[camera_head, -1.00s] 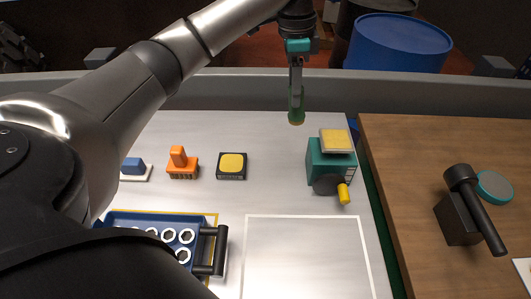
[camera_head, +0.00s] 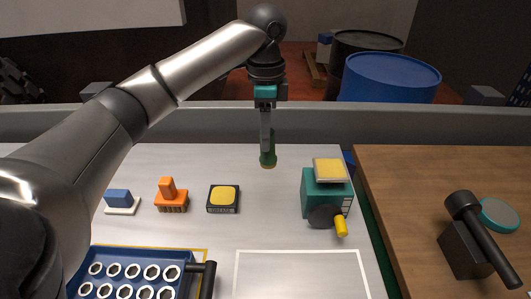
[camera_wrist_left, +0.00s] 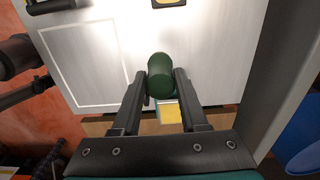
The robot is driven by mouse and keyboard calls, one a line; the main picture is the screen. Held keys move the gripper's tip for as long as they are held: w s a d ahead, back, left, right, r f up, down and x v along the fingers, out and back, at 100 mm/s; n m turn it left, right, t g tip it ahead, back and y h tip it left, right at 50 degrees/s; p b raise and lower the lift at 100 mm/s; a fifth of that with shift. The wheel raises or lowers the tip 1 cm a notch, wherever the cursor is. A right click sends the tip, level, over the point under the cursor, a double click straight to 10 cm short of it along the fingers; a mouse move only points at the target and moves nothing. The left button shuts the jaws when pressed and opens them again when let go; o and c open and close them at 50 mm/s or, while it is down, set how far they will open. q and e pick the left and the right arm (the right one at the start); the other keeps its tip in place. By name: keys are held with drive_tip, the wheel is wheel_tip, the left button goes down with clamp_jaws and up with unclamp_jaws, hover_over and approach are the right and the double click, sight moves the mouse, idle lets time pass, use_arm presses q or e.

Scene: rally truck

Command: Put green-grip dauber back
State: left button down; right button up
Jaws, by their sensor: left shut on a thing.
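The green-grip dauber (camera_head: 268,158) hangs upright below my left gripper (camera_head: 266,146), over the far part of the white bench top. In the left wrist view, the dauber (camera_wrist_left: 160,70) is a dark green cylinder between the two fingers of the left gripper (camera_wrist_left: 160,84), which is shut on it. It appears held above the bench. Its lower end is hard to make out. My right gripper is in neither view.
A black pad with a yellow top (camera_head: 223,198), an orange stamp (camera_head: 171,196) and a blue block (camera_head: 118,199) stand left. A teal box (camera_head: 317,202) stands right. A blue tray (camera_head: 82,277) of nuts is in front. A wooden table (camera_head: 410,200) adjoins the bench.

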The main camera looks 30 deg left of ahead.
use_arm(q)
drive_tip(key=shift+f+b, duration=0.6)
drive_tip(key=shift+f, duration=7.95)
drive_tip(key=shift+c, duration=2.2)
unclamp_jaws()
drive_tip(key=shift+f+b, duration=0.2)
drive_tip(key=shift+b, duration=0.3)
drive_tip(key=r, duration=0.5)
drive_tip(key=r+p, duration=0.1)
drive_tip(key=r, duration=0.4)
drive_tip(key=r+p, duration=0.1)
drive_tip(key=r, duration=0.4)
drive_tip(key=shift+a+r, duration=0.15)
drive_tip(key=shift+a, duration=0.15)
